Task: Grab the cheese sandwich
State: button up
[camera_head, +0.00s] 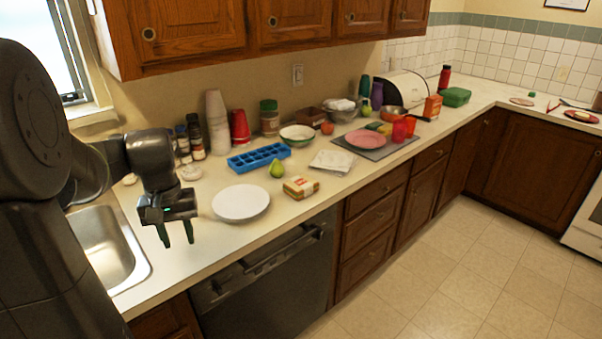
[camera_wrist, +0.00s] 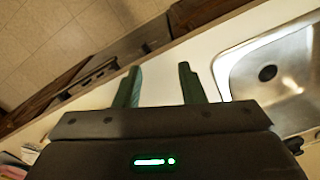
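The cheese sandwich appears to be the small packaged item (camera_head: 300,187) with a tan, white and red wrapper, lying on the counter right of the white plate. My gripper (camera_head: 178,236) is above the counter's front area near the sink, left of the plate and well apart from the packaged item. Its two green fingers point down, spread apart with nothing between them. The wrist view shows the open gripper (camera_wrist: 160,85) over the counter edge and sink; the packaged item cannot be made out there.
A white plate (camera_head: 241,202) lies between my gripper and the packaged item. A green pear (camera_head: 277,169), blue ice tray (camera_head: 259,158) and folded cloth (camera_head: 332,161) are close by. The sink (camera_head: 105,248) is at left. Wooden cabinets (camera_head: 200,30) hang above the counter's back.

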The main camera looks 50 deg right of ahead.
aim_at(299, 187)
jog(key=l+u, duration=0.1)
jog(key=l, duration=0.4)
jog(key=l+u, duration=0.15)
jog(key=l, duration=0.3)
jog(key=k+l+u, duration=0.1)
jog(key=l, duration=0.35)
jog(key=l+u, duration=0.1)
jog(key=l, duration=0.4)
jog(key=k+l+u, duration=0.1)
jog(key=l, duration=0.35)
jog(key=k+l+u, duration=0.15)
jog(key=l, duration=0.3)
jog(key=k+l+u, duration=0.1)
jog(key=l, duration=0.35)
